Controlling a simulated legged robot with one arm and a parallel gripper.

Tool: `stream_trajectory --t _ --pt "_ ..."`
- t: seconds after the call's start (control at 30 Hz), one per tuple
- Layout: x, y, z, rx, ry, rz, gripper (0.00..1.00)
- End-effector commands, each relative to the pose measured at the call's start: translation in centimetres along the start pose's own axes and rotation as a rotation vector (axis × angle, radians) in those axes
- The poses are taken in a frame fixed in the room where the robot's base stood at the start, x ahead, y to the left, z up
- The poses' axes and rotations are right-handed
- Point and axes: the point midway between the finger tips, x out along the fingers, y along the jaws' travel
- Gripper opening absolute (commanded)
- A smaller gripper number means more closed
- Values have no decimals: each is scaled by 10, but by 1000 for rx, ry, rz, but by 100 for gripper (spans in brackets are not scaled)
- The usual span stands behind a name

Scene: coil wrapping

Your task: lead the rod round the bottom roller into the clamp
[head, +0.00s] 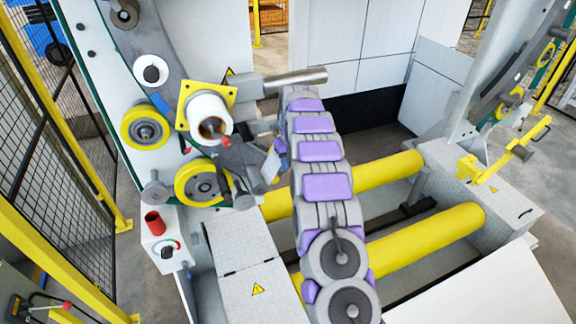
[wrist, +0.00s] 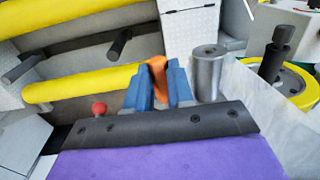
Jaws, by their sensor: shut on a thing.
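In the wrist view, the two blue fingers of my gripper (wrist: 159,92) are closed on an orange-brown piece, which looks like the end of the rod (wrist: 157,68). How far the rod runs beyond the fingers is hidden. In the head view my arm covers most of the gripper, and the held piece cannot be made out. A yellow-rimmed roller (head: 201,183) sits low on the white machine panel; a yellow-rimmed wheel (wrist: 284,84) shows at the right of the wrist view. I cannot tell which part is the clamp.
A red-knobbed lever (head: 225,141) stands by a white hub on a yellow plate (head: 184,98). A metal cylinder (wrist: 207,74) is just right of the fingers. Two long yellow rollers (head: 425,237) cross behind my arm. Yellow-framed mesh fencing (head: 50,120) closes the left side.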

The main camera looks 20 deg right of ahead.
Motion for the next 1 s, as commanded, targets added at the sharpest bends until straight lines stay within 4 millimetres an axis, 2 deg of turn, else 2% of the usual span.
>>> stream_trajectory --t 1.0 --pt "-64 21 -1 0 3 1 0"
